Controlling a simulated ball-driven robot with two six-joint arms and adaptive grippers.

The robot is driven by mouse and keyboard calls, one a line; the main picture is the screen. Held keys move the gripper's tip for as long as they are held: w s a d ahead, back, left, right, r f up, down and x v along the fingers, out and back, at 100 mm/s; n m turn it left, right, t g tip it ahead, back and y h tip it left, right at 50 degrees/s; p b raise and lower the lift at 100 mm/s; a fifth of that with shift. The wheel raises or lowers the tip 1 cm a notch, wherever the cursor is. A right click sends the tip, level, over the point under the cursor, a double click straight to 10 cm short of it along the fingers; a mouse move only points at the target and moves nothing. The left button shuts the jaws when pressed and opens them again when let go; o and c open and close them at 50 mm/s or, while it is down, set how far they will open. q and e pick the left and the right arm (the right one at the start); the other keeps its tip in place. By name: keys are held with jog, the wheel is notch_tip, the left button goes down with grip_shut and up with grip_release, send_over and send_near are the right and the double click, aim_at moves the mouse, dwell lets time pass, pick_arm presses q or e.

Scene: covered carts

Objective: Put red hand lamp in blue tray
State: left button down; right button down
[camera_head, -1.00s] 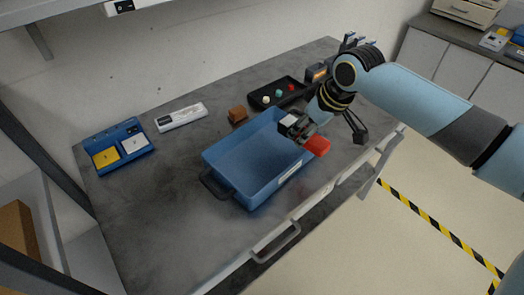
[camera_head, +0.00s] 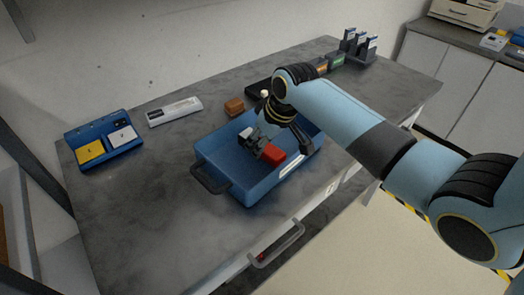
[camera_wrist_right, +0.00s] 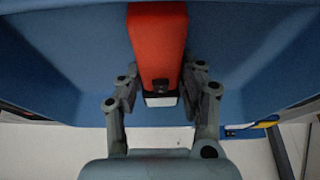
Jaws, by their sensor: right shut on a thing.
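The blue tray (camera_head: 225,168) sits on the dark grey cart top, with a dark handle at its near left end. The red hand lamp (camera_head: 273,153) is over the tray's interior, near its right wall. My right gripper (camera_head: 258,148) is shut on the lamp. In the right wrist view the lamp (camera_wrist_right: 158,45) stands between the fingers of the gripper (camera_wrist_right: 160,92), with the blue tray (camera_wrist_right: 60,50) behind it. I cannot tell whether the lamp touches the tray floor. My left gripper is not in view.
A blue case with yellow and white squares (camera_head: 103,142), a white labelled box (camera_head: 174,111) and a brown block (camera_head: 234,106) stand behind the tray. A dark tray (camera_head: 258,87) is partly hidden by my arm. The cart top's front left is clear.

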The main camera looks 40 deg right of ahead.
jog(key=c, duration=0.7)
grip_release()
jog(key=shift+c, duration=0.2)
jog(key=shift+r, duration=0.1)
jog(key=v, duration=1.2)
jog(key=shift+p, duration=0.45)
jog(key=shift+s, duration=0.1)
